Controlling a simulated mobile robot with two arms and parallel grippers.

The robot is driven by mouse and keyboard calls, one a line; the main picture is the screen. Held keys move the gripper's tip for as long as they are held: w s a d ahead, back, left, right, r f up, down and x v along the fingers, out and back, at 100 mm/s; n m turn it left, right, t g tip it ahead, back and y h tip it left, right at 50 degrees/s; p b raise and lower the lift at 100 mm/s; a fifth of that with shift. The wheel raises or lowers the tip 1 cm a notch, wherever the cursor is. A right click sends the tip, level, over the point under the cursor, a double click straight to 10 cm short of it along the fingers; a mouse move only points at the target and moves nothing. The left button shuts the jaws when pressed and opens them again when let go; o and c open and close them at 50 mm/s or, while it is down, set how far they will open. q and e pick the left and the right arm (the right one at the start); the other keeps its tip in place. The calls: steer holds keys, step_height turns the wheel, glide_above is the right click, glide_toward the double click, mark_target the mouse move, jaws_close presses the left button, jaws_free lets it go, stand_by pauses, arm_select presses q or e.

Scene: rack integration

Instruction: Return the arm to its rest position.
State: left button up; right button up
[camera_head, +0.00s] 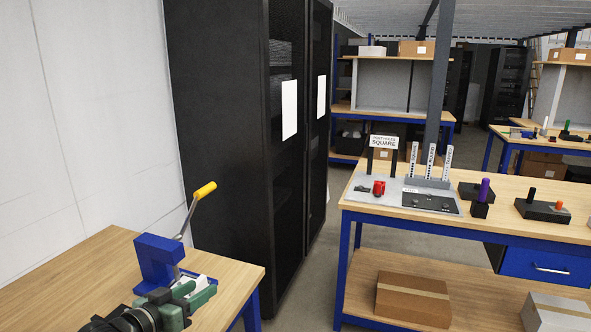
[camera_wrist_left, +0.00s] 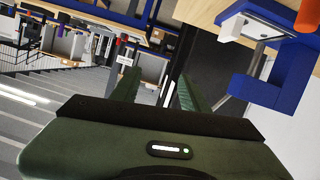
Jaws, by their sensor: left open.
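My left gripper (camera_head: 194,292) is in the head view at the lower left, over the near wooden table. Its green fingers are open, and they also show apart with nothing between them in the left wrist view (camera_wrist_left: 157,92). A blue lever press (camera_head: 152,258) with a yellow-tipped handle (camera_head: 204,190) stands just behind the gripper. The press also shows at the right of the left wrist view (camera_wrist_left: 262,85), apart from the fingers. The gripper partly hides the press's lower front in the head view. My right gripper is not in view.
The wooden table (camera_head: 80,265) is bare left of the press. A tall black rack cabinet (camera_head: 225,120) stands behind it. A blue-framed workbench (camera_head: 395,218) at the right holds a red part (camera_head: 379,187), a sign and several small fixtures. Open floor lies between table and workbench.

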arm_select(q)
steer(key=s+d+f+g+y, duration=0.1)
steer(key=s+d+f+g, duration=0.15)
steer(key=s+f, duration=0.5)
steer(key=s+d+f+g+y, duration=0.1)
steer(key=s+d+f+g, duration=0.15)
steer(key=s+f, duration=0.5)
steer(key=s+a+f+g+y, duration=0.2)
steer(key=s+f+g, duration=0.1)
steer(key=s, duration=0.8)
steer(key=s+a+f+g+y, duration=0.1)
steer(key=s+f+g+y, duration=0.15)
steer(key=s, duration=0.85)
step_height(320, 180, down, 27)
steer(key=s, duration=0.1)
steer(key=s+a+f+g, duration=0.2)
steer(key=s+a+f, duration=0.1)
steer(key=s+f, duration=1.2)
steer(key=shift+s+a+f+h, duration=0.15)
steer(key=shift+s+h, duration=0.2)
steer(key=shift+s, duration=0.5)
